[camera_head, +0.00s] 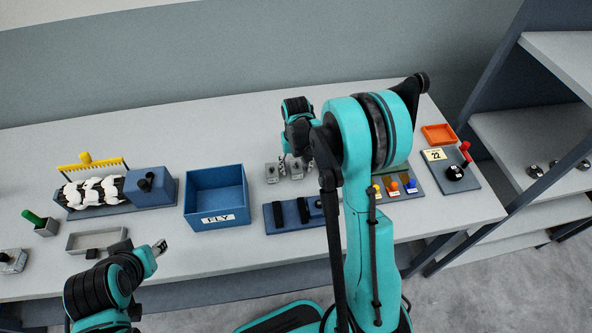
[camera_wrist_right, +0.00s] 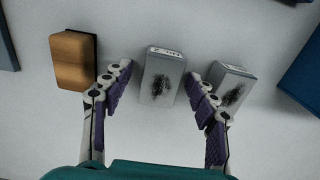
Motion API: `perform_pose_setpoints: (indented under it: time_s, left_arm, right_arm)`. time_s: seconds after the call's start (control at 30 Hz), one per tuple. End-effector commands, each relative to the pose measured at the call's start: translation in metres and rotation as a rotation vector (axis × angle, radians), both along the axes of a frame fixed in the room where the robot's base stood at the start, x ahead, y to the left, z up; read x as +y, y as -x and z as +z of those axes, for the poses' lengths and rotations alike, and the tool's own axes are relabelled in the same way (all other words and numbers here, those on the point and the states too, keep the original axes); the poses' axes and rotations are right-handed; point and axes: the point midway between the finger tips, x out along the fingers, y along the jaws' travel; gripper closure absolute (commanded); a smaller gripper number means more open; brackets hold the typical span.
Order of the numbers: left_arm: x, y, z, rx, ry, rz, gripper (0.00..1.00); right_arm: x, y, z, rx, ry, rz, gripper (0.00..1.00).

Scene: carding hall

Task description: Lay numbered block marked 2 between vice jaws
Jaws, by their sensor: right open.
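A grey metal block (camera_wrist_right: 160,78) lies between the spread fingers of my right gripper (camera_wrist_right: 162,92) in the right wrist view, not visibly gripped. Its end label seems to read No. 2, upside down. A second grey block (camera_wrist_right: 232,84) with a label too small to read lies beside the right finger. In the head view my right gripper (camera_head: 296,166) is low over the small blocks and partly hidden by my arm. The likely vice, a blue base with dark bars (camera_head: 279,215), lies nearer the table's front edge, partly hidden. My left gripper (camera_head: 159,247) is away at the left front.
A brown block (camera_wrist_right: 74,60) lies left of the fingers in the wrist view. A blue FLY bin (camera_head: 216,220) stands left of the vice. A board with coloured knobs (camera_head: 400,190) and an orange tray (camera_head: 438,134) are at the right. The table's back is clear.

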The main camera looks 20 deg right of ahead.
Motion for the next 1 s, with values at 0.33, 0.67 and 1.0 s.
perform_pose_setpoints:
  time_s: [0.33, 0.67, 1.0]
  left_arm:
    - [0.0, 0.0, 0.001, 0.0, 0.0, 0.0, 0.6]
    - [0.0, 0.0, 0.002, 0.0, 0.0, 0.0, 0.6]
    - [0.0, 0.0, 0.02, 0.0, 0.0, 0.0, 0.6]
  right_arm:
    - [0.0, 0.0, 0.001, 0.0, 0.0, 0.0, 1.0]
    - [0.0, 0.0, 0.006, 0.0, 0.0, 0.0, 1.0]
    - [-0.012, 0.008, 0.053, 0.0, 0.0, -0.004, 1.0]
